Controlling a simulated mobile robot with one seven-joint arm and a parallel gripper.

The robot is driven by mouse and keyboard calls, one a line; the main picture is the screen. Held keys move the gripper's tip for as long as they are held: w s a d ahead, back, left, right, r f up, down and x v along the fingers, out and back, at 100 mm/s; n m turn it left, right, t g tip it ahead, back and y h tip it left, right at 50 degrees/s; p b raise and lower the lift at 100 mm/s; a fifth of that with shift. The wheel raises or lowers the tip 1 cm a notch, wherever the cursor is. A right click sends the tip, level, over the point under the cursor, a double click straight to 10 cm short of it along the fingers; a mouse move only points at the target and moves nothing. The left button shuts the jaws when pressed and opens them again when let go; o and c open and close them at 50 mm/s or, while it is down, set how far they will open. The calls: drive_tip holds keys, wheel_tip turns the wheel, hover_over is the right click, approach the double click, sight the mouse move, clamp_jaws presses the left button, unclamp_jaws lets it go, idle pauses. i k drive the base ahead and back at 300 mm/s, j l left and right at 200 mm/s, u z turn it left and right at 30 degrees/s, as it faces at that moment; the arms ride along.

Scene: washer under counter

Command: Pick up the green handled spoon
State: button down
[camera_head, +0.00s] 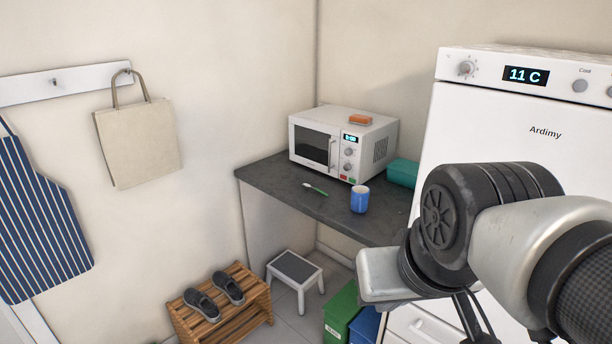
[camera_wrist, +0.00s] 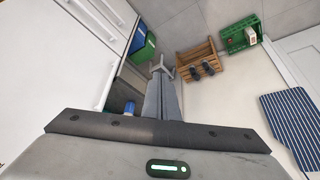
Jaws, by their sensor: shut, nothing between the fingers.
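The green handled spoon (camera_head: 316,189) lies on the dark countertop (camera_head: 275,190) in the head view, in front of the microwave. Its pale bowl end points left and its green handle points right toward the blue mug. I cannot make out the spoon in the wrist view. My gripper (camera_wrist: 161,80) shows in the wrist view with its grey fingers together and empty, apart from the spoon. In the head view my arm is at the right, and the fingertips cannot be seen there.
A blue mug (camera_head: 360,199) stands right of the spoon. A microwave (camera_head: 315,147) with an orange item (camera_head: 360,119) on top stands behind. A teal box (camera_head: 403,173) is beside it. A tall white appliance (camera_head: 500,125) bounds the right. A stool (camera_head: 296,268) and shoe rack (camera_head: 221,306) are below.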

sight(306, 186)
drive_tip(key=i+j+z, duration=0.15)
drive_tip(key=z, duration=0.3)
drive_tip(key=i+j+z, duration=0.2)
drive_tip(key=z, duration=0.2)
drive_tip(key=i+j+z, duration=0.1)
drive_tip(key=i+j, duration=0.15)
drive_tip(key=i+j+z, duration=0.1)
drive_tip(key=j, duration=0.35)
drive_tip(key=i+j+z, duration=0.15)
drive_tip(key=i+j, duration=0.3)
drive_tip(key=j, duration=0.2)
drive_tip(key=i+j, duration=0.15)
drive_tip(key=j, duration=0.2)
drive_tip(key=i+j, duration=0.15)
drive_tip(key=j, duration=0.2)
